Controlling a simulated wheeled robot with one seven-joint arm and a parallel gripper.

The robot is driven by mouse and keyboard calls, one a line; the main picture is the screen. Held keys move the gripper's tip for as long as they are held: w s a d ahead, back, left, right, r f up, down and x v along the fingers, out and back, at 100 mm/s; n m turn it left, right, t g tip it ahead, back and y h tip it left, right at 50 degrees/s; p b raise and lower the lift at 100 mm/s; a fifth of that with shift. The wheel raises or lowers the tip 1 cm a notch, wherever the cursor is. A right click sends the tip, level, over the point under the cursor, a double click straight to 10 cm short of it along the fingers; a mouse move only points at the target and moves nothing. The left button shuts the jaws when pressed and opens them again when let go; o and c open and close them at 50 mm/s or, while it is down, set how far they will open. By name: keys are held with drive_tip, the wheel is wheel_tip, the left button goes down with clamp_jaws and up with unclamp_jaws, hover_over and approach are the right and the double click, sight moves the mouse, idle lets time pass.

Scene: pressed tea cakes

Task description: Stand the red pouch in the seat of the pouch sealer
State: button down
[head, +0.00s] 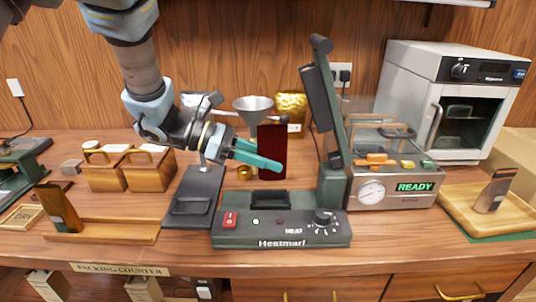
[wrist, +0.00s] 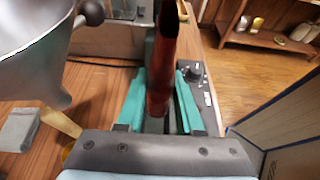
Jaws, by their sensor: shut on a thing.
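The red pouch (head: 270,143) is upright in my gripper (head: 262,157), whose teal fingers are shut on it. The wrist view shows the pouch (wrist: 162,70) nearly edge-on between the fingers (wrist: 160,108). The dark green pouch sealer (head: 281,238), marked Heatmarl, stands at the front middle of the counter. Its long arm (head: 331,110) is raised on the right. The pouch is above and behind the sealer's front panel. Its lower end comes down close to the sealer's top, and I cannot tell whether it touches the seat. The sealer's knob (wrist: 193,75) shows right of the fingers.
A metal funnel (head: 253,106) on a stand is just behind and left of the pouch. A gold pouch (head: 291,106) stands behind. A machine reading READY (head: 392,195) is close on the right. A wooden tray (head: 462,216) lies far right, wooden boxes (head: 150,172) left.

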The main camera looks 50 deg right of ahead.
sight(268, 175)
wheel_tip(268, 175, down, 4)
drive_tip(key=shift+f+b, duration=0.1)
drive_tip(key=shift+b, duration=0.5)
wheel_tip(268, 175, down, 3)
drive_tip(key=b, duration=0.4)
drive_tip(key=shift+w+a+f+b, duration=0.1)
drive_tip(key=shift+f+b, duration=0.05)
drive_tip(key=shift+b, duration=0.75)
drive_tip(key=shift+c, duration=2.3)
unclamp_jaws()
drive_tip(key=b+v, duration=0.2)
drive_tip(key=v, duration=0.8)
drive_tip(key=shift+w+a, duration=0.15)
drive_tip(key=shift+w, duration=0.1)
drive_tip(key=shift+w+a, duration=0.1)
